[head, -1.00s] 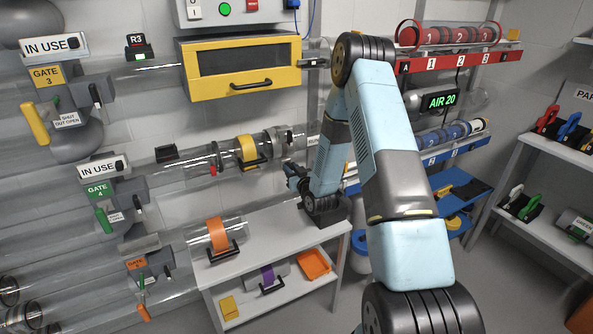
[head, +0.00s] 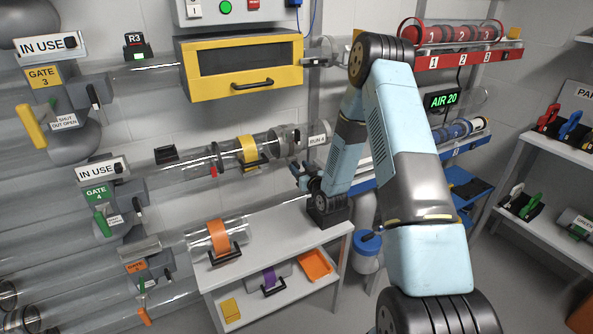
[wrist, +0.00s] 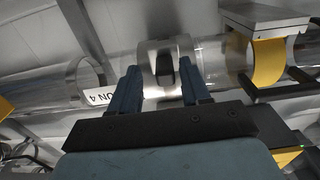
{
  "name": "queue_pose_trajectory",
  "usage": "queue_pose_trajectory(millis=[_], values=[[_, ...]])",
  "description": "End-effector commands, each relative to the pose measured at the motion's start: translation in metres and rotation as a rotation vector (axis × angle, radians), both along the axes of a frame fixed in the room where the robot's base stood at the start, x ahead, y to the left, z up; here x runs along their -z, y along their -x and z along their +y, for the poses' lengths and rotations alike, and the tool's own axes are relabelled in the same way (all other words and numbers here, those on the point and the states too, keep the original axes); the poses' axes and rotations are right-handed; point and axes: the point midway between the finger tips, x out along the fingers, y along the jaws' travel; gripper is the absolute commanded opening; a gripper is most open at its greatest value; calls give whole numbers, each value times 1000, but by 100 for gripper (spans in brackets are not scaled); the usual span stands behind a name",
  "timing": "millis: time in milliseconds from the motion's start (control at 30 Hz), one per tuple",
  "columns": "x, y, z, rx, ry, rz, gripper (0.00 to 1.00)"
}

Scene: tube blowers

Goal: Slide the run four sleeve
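The run four sleeve (wrist: 147,72) is a metallic ring with a dark knob (wrist: 164,72) around the clear tube in the wrist view. In the head view the sleeve (head: 286,139) sits between the yellow-banded piece and the RUN 4 label (head: 318,140). The label also shows upside down in the wrist view (wrist: 105,97), left of the sleeve. My gripper (wrist: 160,84) is open, its two blue fingers on either side of the knob, with visible gaps to it. In the head view my gripper (head: 296,171) is just below the sleeve, small and partly hard to make out.
The yellow-banded piece (head: 248,150) sits in the tube left of the sleeve. A white bench (head: 285,226) below carries an orange-banded clear canister (head: 218,238). A yellow cabinet (head: 240,68) hangs above. Blue and red racks stand at right behind my arm.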

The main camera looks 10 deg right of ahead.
Motion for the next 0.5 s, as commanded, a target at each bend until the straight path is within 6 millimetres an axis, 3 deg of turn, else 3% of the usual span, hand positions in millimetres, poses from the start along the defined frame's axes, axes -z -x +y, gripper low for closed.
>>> queue_pose_trajectory(millis=[267, 500], values=[[1, 8, 1, -4, 0, 2, 47], [2, 45, -10, -4, -1, 4, 47]])
